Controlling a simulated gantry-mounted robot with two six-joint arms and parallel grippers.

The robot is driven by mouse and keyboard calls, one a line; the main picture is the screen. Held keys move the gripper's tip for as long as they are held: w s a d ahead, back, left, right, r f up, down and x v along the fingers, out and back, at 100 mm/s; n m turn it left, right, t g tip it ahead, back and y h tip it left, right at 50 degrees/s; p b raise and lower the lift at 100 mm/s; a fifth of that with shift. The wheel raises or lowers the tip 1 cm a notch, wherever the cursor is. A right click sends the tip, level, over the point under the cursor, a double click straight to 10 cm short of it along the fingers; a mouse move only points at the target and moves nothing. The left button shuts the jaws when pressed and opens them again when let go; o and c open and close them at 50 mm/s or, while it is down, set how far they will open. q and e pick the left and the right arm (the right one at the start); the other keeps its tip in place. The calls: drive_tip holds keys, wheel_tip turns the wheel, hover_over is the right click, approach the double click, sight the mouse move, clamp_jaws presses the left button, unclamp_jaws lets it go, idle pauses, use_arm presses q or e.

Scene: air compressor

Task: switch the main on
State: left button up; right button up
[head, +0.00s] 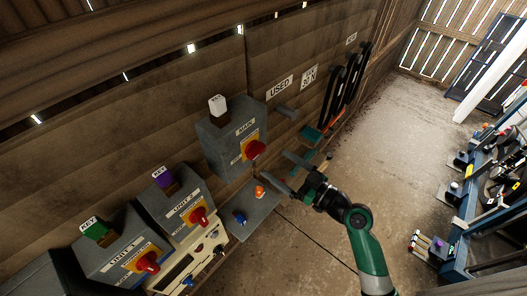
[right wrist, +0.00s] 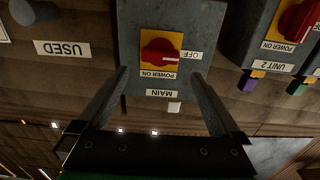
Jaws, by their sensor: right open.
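The grey MAIN switch box (head: 222,150) is on the wooden wall, with a red rotary knob (head: 254,149) on a yellow plate. In the right wrist view, which is upside down, the knob (right wrist: 161,52) has a white mark that lies sideways, toward the OFF label (right wrist: 196,55). The POWER ON label (right wrist: 158,75) is on another side of the knob. My right gripper (head: 277,168) is open and empty, in front of the box and apart from the knob. Its fingers (right wrist: 158,76) appear on either side of the box front in the wrist view. My left gripper is not in view.
The UNIT 2 box (head: 178,207) and UNIT 1 box (head: 118,252) with red knobs stand left of MAIN. A shelf (head: 262,207) below MAIN holds small orange and blue items. A grey peg (head: 286,113) juts out under the USED sign (head: 279,87).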

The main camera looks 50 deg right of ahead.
sight(261, 152)
drive_tip(key=w, duration=0.6)
drive_tip(key=shift+w+a, duration=0.1)
drive_tip(key=shift+a, duration=0.1)
drive_tip(key=c, duration=1.2)
drive_tip(key=m, duration=0.3)
drive_tip(key=shift+d+m, duration=0.1)
drive_tip(key=shift+m, duration=0.3)
drive_tip(key=m+p, duration=0.1)
drive_tip(key=m, duration=0.3)
drive_tip(key=shift+d+m, duration=0.1)
drive_tip(key=shift+m, duration=0.2)
drive_tip(key=m+p, duration=0.1)
drive_tip(key=m, duration=0.3)
drive_tip(key=shift+f+m+p, duration=0.2)
drive_tip(key=shift+m+p, duration=0.6)
drive_tip(key=shift+m, duration=2)
drive_tip(key=shift+d, duration=0.1)
